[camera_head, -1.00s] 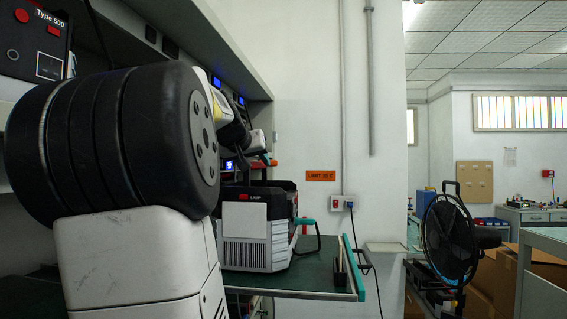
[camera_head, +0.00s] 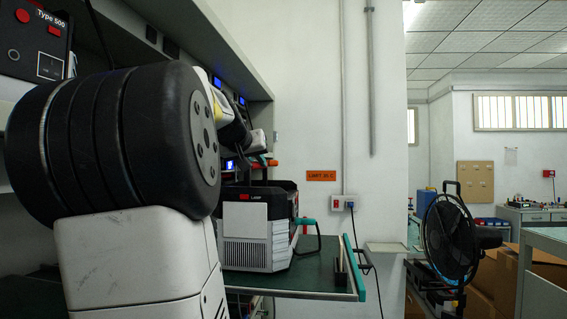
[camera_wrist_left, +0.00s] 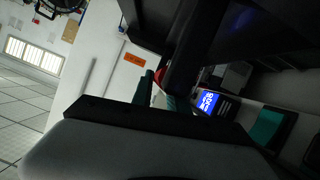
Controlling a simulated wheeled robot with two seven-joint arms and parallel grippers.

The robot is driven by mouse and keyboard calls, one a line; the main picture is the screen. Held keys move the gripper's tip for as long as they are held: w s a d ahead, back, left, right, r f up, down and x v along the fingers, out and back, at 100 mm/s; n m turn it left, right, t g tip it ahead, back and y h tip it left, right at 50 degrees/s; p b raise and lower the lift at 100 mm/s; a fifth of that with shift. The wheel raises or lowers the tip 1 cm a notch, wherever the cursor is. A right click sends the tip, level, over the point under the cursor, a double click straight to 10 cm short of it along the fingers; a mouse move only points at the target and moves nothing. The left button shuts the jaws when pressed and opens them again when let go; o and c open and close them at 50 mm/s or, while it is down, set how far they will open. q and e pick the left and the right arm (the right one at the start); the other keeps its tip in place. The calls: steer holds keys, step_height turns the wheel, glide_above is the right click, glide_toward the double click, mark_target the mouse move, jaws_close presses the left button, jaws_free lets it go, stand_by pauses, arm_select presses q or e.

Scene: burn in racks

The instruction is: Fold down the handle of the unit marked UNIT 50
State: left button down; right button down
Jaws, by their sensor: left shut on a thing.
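My left arm fills the left of the head view. Its gripper (camera_head: 266,160) is small and partly hidden beyond the arm, by the rack's right end. It is shut on what looks like a unit's dark handle (camera_wrist_left: 184,65), which shows as a bar in the wrist view. A blue lit display (camera_wrist_left: 207,102) is close by in the wrist view, too tilted and small for me to read for sure. The mark UNIT 50 is not clearly legible anywhere. My right gripper is not in view.
A grey and black box marked LAMP (camera_head: 245,240), with a teal handle or hose (camera_head: 308,224), stands on the green shelf (camera_head: 318,272) below the gripper. A Type 500 unit (camera_head: 30,45) is at upper left. A black fan (camera_head: 449,238) stands at right.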

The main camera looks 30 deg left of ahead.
arm_select(q)
steer(key=shift+d, duration=0.1)
stand_by(0.8)
steer(key=shift+w+d+f+m+y, duration=0.1)
steer(key=shift+w+d+m+y, duration=0.05)
steer(key=shift+d+m+y, duration=0.35)
steer(key=shift+w+d+f+m+y, duration=0.15)
steer(key=shift+d+m+y, duration=0.25)
steer(key=shift+m, duration=0.3)
steer(key=shift+w+d+f+m+g+y, duration=0.15)
steer(key=shift+d+f+m+g+y, duration=0.15)
steer(key=shift+d+m, duration=0.25)
steer(key=shift+w+d+f+m+g+y, duration=0.1)
steer(key=shift+w+d+m+g+y, duration=0.1)
steer(key=shift+d+m+y, duration=0.3)
